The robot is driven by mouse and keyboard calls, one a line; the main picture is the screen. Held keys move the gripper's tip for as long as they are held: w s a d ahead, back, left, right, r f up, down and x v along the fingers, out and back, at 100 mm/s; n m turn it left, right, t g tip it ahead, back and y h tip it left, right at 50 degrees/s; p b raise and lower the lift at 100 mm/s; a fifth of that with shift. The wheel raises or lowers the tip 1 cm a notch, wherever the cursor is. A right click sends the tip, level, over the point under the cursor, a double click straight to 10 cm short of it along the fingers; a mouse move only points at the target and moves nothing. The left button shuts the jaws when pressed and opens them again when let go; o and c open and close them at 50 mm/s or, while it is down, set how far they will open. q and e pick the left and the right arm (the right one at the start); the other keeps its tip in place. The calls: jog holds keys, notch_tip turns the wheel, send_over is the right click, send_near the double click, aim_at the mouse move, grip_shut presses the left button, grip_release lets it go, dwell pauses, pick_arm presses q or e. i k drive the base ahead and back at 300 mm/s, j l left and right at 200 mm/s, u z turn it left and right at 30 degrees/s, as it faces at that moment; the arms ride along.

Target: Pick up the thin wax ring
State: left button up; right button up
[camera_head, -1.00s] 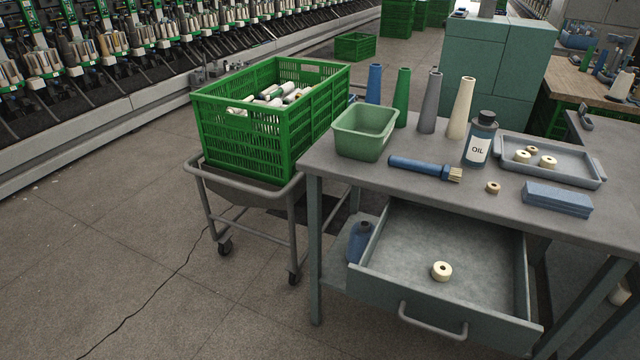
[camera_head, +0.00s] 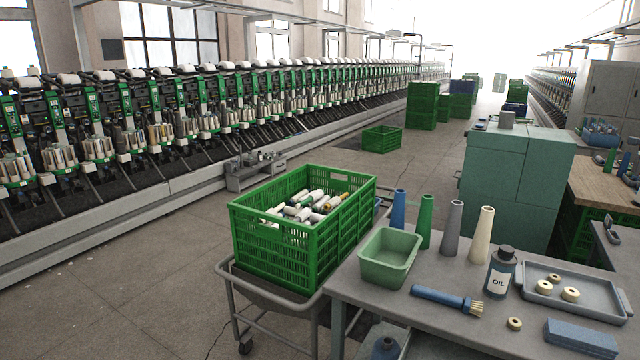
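Several pale ring-shaped pieces are in view. One small ring (camera_head: 514,324) lies flat on the grey table (camera_head: 450,345), between the brush and the blue block. Three more sit in the grey tray: a front ring (camera_head: 570,294), a left ring (camera_head: 543,287) and a back ring (camera_head: 554,279). The loose ring looks smaller than the front tray ring; which is the thin wax ring I cannot tell for sure. The drawer's inside is out of the picture now. Neither of my grippers is in view.
On the table are a green bin (camera_head: 388,262), several coloured cones, a blue-handled brush (camera_head: 440,298), an oil bottle (camera_head: 500,272), the tray (camera_head: 610,310) and a blue block (camera_head: 580,338). A green crate (camera_head: 285,250) of bobbins stands on a cart at left. Floor at far left is clear.

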aim_at(513, 323)
jog(key=z, duration=1.05)
